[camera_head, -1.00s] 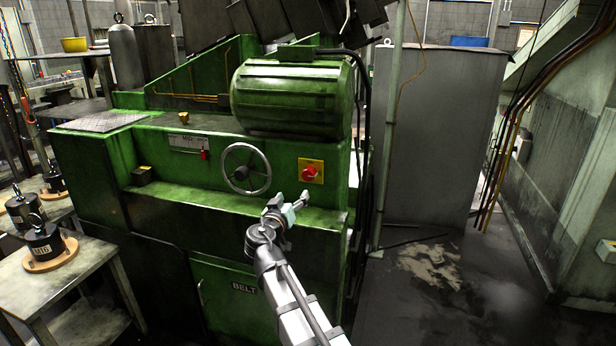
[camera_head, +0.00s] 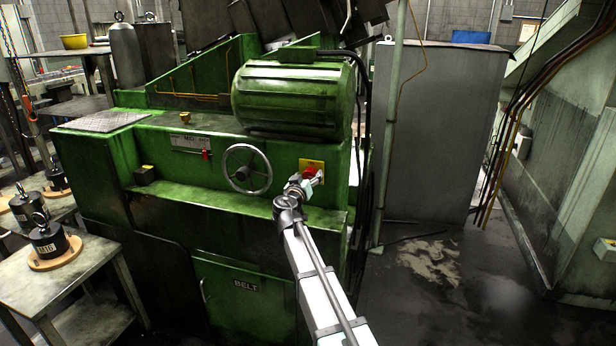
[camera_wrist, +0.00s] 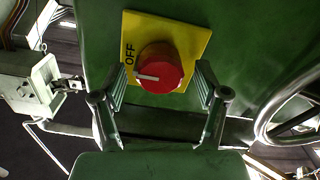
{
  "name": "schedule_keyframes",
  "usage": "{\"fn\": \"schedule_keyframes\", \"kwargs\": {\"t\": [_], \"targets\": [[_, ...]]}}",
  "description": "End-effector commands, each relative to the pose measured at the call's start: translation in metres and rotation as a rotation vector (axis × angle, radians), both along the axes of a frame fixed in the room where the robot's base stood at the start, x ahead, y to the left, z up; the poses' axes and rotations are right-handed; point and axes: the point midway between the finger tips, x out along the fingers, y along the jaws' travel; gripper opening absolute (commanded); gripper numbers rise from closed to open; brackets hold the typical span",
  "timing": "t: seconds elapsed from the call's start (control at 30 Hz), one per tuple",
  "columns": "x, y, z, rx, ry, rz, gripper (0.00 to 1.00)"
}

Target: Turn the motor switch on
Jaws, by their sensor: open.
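The motor switch is a red round knob (camera_wrist: 160,68) on a yellow square plate (camera_wrist: 190,36) marked OFF, fixed to the green machine front. The white mark on the knob points toward the OFF label. In the head view the red knob (camera_head: 310,169) is partly hidden by my gripper (camera_head: 306,182), which is right in front of it. In the wrist view my gripper (camera_wrist: 162,88) is open, with one finger on each side of the knob. The knob lies between the fingertips; I cannot tell whether either finger touches it.
A handwheel (camera_head: 247,169) is left of the switch and also shows at the right in the wrist view (camera_wrist: 290,118). A green motor (camera_head: 293,97) sits above. Dark cables (camera_head: 366,170) run down the machine's right side. Weights stand on a table (camera_head: 62,284) at left.

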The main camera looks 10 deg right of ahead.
Motion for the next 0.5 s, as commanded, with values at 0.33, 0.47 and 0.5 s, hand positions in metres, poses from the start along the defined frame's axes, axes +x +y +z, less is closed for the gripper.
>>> {"fn": "schedule_keyframes", "kwargs": {"t": [0.33, 0.47, 0.5], "targets": [[0.0006, -0.0004, -0.0003, 0.0, 0.0, 0.0, 0.49], [0.0007, -0.0004, -0.0003, 0.0, 0.0, 0.0, 0.13], [0.0006, -0.0005, -0.0002, 0.0, 0.0, 0.0, 0.13]]}}
